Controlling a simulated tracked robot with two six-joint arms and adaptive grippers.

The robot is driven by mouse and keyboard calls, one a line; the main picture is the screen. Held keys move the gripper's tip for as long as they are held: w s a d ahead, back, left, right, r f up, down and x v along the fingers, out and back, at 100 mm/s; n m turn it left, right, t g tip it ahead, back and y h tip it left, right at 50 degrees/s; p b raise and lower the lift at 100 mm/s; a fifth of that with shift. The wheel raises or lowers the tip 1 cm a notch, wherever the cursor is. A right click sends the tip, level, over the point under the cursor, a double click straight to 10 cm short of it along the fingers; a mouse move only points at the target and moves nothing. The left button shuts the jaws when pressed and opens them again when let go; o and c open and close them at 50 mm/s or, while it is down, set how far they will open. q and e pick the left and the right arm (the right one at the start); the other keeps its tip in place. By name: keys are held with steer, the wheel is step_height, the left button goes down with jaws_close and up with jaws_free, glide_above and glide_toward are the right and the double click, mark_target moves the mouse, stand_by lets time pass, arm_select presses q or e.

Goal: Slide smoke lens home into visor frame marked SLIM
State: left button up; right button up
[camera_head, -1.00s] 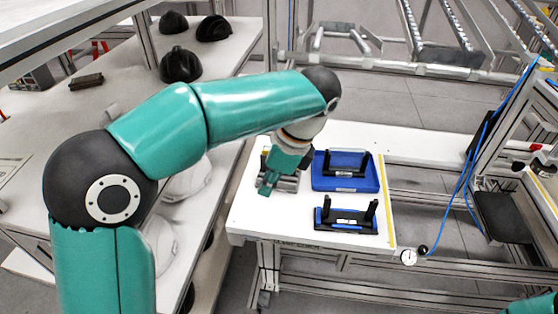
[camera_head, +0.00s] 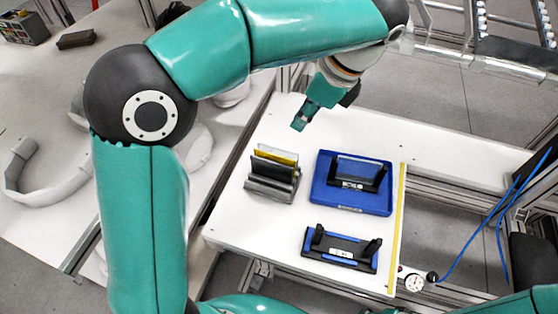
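A dark rack (camera_head: 270,190) on the white table holds upright lens plates: a yellow one (camera_head: 284,153) and darker ones (camera_head: 265,167). One black visor frame (camera_head: 374,185) sits in a blue tray (camera_head: 348,209). A greyish area shows between its uprights; I cannot tell whether it is a lens. Another black frame (camera_head: 318,250) with blue parts lies in front on the table. Both frames carry small white labels, too small to read. My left gripper (camera_head: 299,124) hangs above the table behind the rack, with no held lens visible. Its finger opening is unclear. My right gripper is not in view.
A yellow strip (camera_head: 398,215) runs along the table's right side. A round gauge (camera_head: 414,282) and blue cable (camera_head: 466,240) are beyond that edge. Bare table surrounds the rack and tray. A white bench (camera_head: 40,110) stands at left.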

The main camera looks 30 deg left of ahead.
arm_select(q)
glide_above(274, 163)
steer(key=d, duration=0.1)
steer(key=f, duration=0.5)
steer(key=f+b, duration=0.1)
steer(key=f, duration=0.4)
steer(key=shift+w+d+f, duration=0.15)
steer(key=shift+d+f, duration=0.05)
steer(key=shift+f, duration=0.05)
steer(key=shift+w+d+p+x, duration=0.1)
steer(key=shift+d+p+x, duration=0.05)
steer(key=shift+x, duration=1.15)
steer(key=shift+w+d+p+x, duration=0.1)
steer(key=shift+d+p+x, duration=0.05)
steer(key=shift+x, duration=1.15)
steer(key=shift+s+f, duration=0.1)
steer(key=shift+f, duration=0.3)
jaws_close()
steer(key=shift+r, duration=0.15)
